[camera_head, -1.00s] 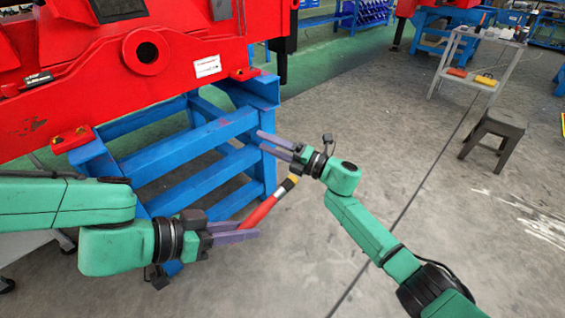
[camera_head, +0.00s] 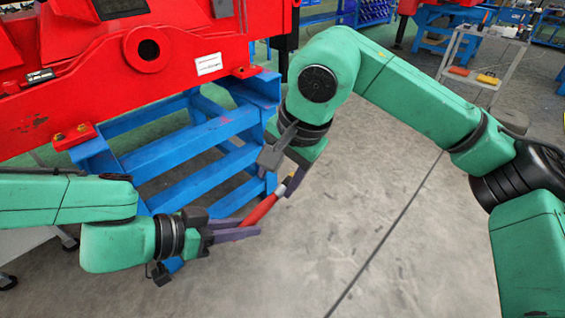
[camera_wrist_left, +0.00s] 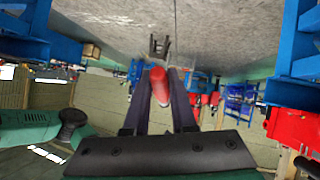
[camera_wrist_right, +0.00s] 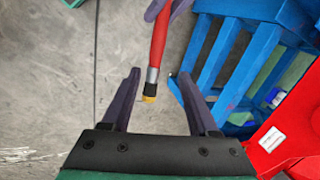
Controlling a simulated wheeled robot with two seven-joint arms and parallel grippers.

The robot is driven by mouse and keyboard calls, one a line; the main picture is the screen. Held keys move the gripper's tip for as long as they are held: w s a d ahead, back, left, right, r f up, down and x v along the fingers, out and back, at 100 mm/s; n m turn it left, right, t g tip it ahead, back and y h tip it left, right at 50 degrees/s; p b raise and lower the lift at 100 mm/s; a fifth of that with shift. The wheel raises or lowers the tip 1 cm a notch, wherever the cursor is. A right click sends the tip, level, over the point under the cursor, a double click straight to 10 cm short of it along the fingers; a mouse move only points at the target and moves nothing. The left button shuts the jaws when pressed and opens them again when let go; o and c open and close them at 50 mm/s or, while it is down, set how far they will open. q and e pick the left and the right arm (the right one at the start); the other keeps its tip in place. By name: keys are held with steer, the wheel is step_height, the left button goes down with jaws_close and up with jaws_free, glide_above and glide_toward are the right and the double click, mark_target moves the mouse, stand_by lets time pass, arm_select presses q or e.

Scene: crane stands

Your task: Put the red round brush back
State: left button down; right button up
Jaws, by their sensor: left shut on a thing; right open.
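The red round brush (camera_head: 261,210) has a red handle, a silver collar and a dark end with a yellow tip. My left gripper (camera_head: 240,228) is shut on its handle and holds it tilted, tip up and to the right. The handle also shows between the left fingers in the left wrist view (camera_wrist_left: 160,84). My right gripper (camera_head: 284,172) is open around the tip end. In the right wrist view, the collar and yellow tip of the brush (camera_wrist_right: 152,75) lie between the spread right fingers (camera_wrist_right: 160,74), apart from both. The brush's home is not identifiable.
A blue slatted stand (camera_head: 215,130) under a red machine (camera_head: 110,70) is close behind the grippers. A grey trolley (camera_head: 480,60) with small red and yellow items stands at the far right.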

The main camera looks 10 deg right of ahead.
mark_target(268, 198)
steer(key=x, duration=0.8)
steer(key=shift+r, duration=0.1)
jaws_close()
arm_select(q)
steer(key=c, duration=0.7)
jaws_free()
steer(key=shift+s, duration=0.1)
steer(key=shift+o, duration=0.2)
steer(key=shift+a+r, duration=0.1)
